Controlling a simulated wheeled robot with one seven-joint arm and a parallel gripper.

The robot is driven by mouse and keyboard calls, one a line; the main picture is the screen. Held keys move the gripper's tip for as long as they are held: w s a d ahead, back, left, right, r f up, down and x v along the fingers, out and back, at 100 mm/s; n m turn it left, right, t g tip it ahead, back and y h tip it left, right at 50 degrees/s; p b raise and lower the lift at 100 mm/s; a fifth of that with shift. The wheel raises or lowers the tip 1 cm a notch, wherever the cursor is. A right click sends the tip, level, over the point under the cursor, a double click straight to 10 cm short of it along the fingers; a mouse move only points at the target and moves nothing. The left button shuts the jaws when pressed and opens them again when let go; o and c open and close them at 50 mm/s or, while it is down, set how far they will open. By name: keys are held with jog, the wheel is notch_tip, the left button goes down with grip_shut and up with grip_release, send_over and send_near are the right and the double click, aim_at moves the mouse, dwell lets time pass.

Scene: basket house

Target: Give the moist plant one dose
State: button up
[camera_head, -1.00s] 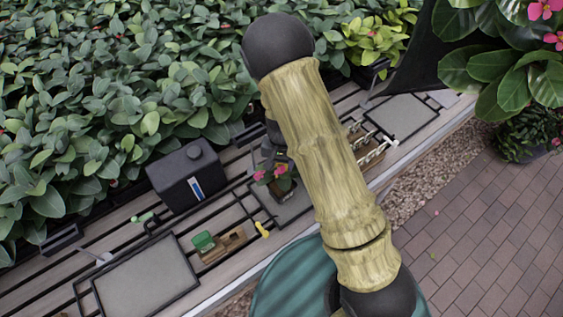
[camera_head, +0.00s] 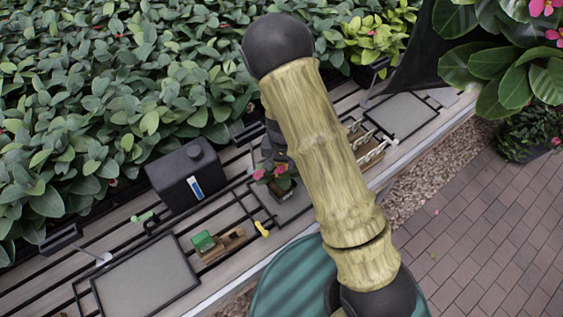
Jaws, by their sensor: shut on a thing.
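A small potted plant (camera_head: 285,190) with pink flowers and green leaves stands upright on a grey tile, left of my bamboo-coloured arm. It is the only small potted plant I can make out on the bench; its soil does not show clearly enough to tell if it is moist. A dark part of my gripper (camera_head: 273,142) shows just above and behind the plant, at the left edge of my arm. It is shut, but its fingertips and what it holds are hidden.
A black tank (camera_head: 187,178) with a small light gauge stands left of the plant. A wooden block with a green piece (camera_head: 203,241), a yellow item (camera_head: 262,229) and a green item (camera_head: 142,217) lie nearby. Grey trays (camera_head: 145,278) (camera_head: 402,114) are empty. A wooden rack (camera_head: 368,150) stands right of my arm.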

jog(key=shift+s+f, duration=0.1)
jog(key=shift+f, duration=0.35)
dwell(1.5)
jog(key=shift+r, duration=0.15)
jog(key=shift+r+p, duration=2.8)
jog(key=shift+r, duration=0.7)
jog(key=shift+f, duration=0.1)
